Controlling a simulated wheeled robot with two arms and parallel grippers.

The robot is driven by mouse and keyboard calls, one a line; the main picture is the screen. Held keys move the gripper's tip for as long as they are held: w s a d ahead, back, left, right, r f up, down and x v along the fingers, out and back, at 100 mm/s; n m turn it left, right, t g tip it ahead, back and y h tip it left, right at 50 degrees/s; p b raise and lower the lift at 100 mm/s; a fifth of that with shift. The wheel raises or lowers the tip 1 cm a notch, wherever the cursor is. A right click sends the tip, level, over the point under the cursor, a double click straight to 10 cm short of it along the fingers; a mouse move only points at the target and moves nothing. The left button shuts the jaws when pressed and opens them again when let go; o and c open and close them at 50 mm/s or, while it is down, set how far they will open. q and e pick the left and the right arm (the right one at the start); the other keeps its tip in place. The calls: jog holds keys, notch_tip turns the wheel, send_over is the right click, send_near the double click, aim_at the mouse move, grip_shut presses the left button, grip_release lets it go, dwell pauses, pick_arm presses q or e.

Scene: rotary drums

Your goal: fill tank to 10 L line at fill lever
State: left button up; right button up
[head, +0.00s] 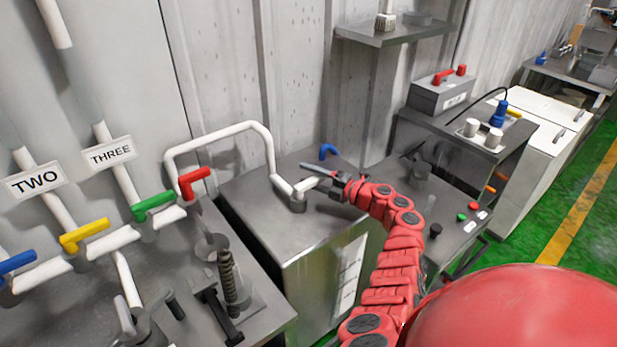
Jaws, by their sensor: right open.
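A steel tank (260,215) with a flat metal top stands in the middle, with a white label strip (350,272) on its front. No 10 L mark or liquid level can be made out. My right gripper (326,182) is open above the tank top, beside the fitting's short pale arm. Whether it touches that arm is unclear. My left gripper is not in view.
The left bench carries pipes with red (192,182), green (152,205) and yellow (84,235) levers, and TWO (36,181) and THREE (111,153) signs. A shelf (390,34) juts from the wall. A bench with buttons (461,217) stands right; green floor (540,217) lies beyond.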

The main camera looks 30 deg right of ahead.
grip_shut()
dwell(0.3)
dwell(1.2)
